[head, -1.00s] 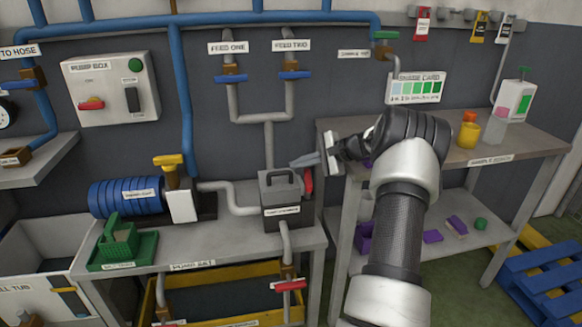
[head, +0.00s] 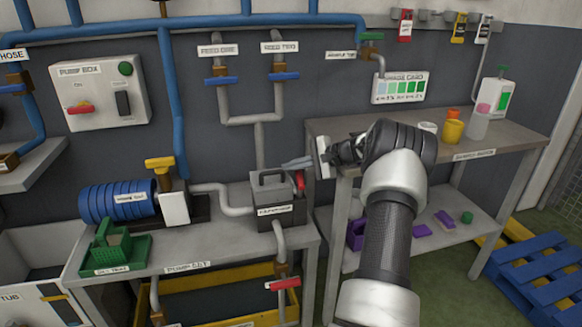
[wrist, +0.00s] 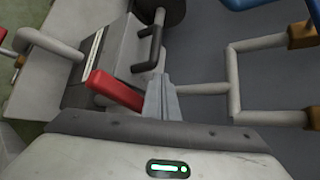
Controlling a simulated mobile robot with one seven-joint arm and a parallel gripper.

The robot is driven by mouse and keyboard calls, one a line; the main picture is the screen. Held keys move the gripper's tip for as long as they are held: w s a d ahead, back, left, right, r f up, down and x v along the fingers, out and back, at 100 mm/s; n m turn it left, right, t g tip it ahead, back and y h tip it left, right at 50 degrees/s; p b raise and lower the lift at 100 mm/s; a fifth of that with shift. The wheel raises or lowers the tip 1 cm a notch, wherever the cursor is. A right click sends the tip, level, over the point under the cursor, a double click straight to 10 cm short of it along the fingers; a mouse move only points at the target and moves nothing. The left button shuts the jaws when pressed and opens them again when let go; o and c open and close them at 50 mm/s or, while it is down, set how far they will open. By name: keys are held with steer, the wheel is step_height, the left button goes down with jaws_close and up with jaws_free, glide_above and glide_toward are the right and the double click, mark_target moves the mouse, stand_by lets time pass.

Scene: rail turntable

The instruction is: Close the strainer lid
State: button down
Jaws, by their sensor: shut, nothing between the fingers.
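The strainer (head: 279,217) is a dark grey box with a label on its front, at the right end of the pump bench. Its lid (head: 258,188) carries an arched black handle, which also shows in the wrist view (wrist: 151,48). A red lever (head: 300,183) stands on the strainer's right side and is large in the wrist view (wrist: 115,90). My gripper (head: 287,164) is shut and empty, above and beside the red lever. In the wrist view its fingertips (wrist: 161,80) sit just right of the lever; contact is unclear.
Grey pipes (head: 225,195) join the strainer from the left and below, with a red valve handle (head: 283,284) underneath. A green tray (head: 113,258) stands on the left. The right bench (head: 500,140) holds cups and a bottle. Wall pipes (head: 258,118) rise behind.

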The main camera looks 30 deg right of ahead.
step_height(320, 180, up, 10)
steer(key=p, duration=0.2)
steer(key=shift+p, duration=0.4)
